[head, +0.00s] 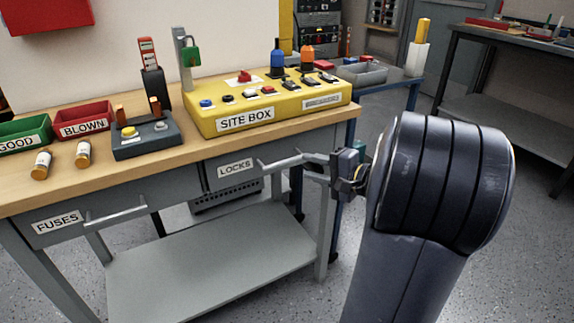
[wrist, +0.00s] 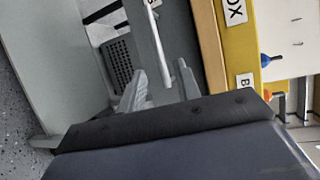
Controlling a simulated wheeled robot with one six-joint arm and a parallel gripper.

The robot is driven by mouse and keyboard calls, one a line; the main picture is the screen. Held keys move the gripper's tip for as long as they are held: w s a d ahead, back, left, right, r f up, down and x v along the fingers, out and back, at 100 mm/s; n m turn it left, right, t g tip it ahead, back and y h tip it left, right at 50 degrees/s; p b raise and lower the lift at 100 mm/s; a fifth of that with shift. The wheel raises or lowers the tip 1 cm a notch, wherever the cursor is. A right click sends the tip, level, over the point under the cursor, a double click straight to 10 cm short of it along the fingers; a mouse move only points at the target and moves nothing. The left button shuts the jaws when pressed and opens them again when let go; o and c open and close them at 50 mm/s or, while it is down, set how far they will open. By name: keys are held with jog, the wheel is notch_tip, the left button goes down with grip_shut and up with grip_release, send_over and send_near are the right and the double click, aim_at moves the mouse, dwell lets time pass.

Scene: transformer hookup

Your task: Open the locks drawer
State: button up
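The locks drawer (head: 211,176) is a grey drawer under the right part of the workbench, with a "LOCKS" label (head: 236,168). It looks shut. Its pale bar handle (head: 285,161) runs to the right of the label, and the bar also shows in the wrist view (wrist: 158,40). My gripper (head: 318,168) is at the right end of this handle. In the wrist view my two grey fingers (wrist: 162,82) are apart, one on each side of the bar. I see no clear contact between fingers and bar.
The fuses drawer (head: 58,222) is at the bench's left. The yellow site box (head: 205,121) stands on the wooden top (head: 190,151) above the locks drawer. A lower shelf (head: 210,270) lies below. The floor to the right is clear.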

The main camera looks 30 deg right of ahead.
aim_at(289, 162)
jog(key=b+x, duration=0.1)
jog(key=x, duration=0.7)
jog(key=shift+f, duration=0.1)
jog(key=shift+c, duration=0.5)
jog(key=shift+a, duration=0.1)
grip_shut()
